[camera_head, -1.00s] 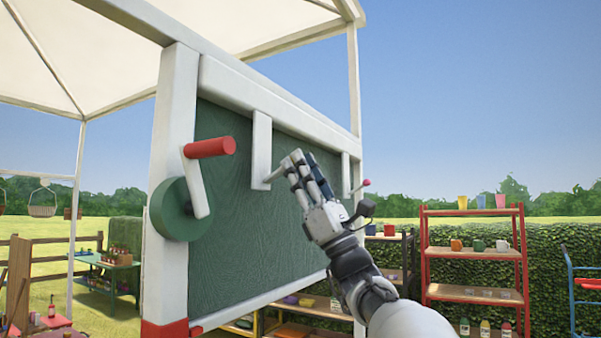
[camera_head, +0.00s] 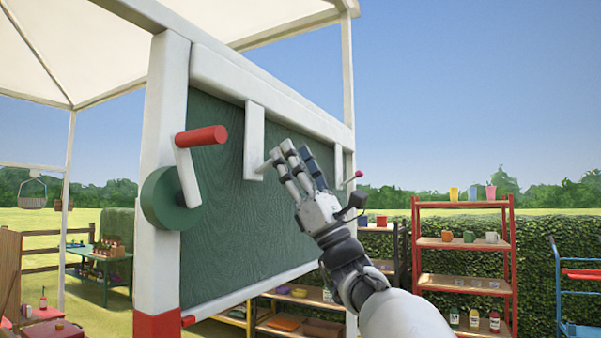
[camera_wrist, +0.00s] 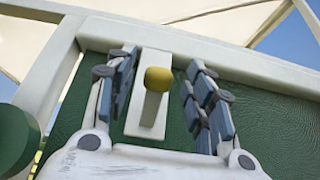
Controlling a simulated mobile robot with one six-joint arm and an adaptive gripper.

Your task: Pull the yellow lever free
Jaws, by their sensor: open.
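The yellow lever shows its round yellow knob (camera_wrist: 158,79) end-on in the wrist view, in front of a white upright plate (camera_wrist: 146,115) on the green board. My gripper (camera_wrist: 158,66) is open, with blue-padded fingers to the left and right of the knob and visible gaps on both sides. In the head view my gripper (camera_head: 284,158) is at the board's middle white plate (camera_head: 254,135). A short pale rod (camera_head: 265,166) runs from that plate towards the fingers. The yellow knob is hidden there behind my fingers.
A red-handled crank (camera_head: 201,136) with a green wheel (camera_head: 168,198) is on the white post at the left. A pink-knobbed lever (camera_head: 355,176) is on the right plate. A red shelf (camera_head: 463,205) with cups stands at the right. Open air lies in front of the board.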

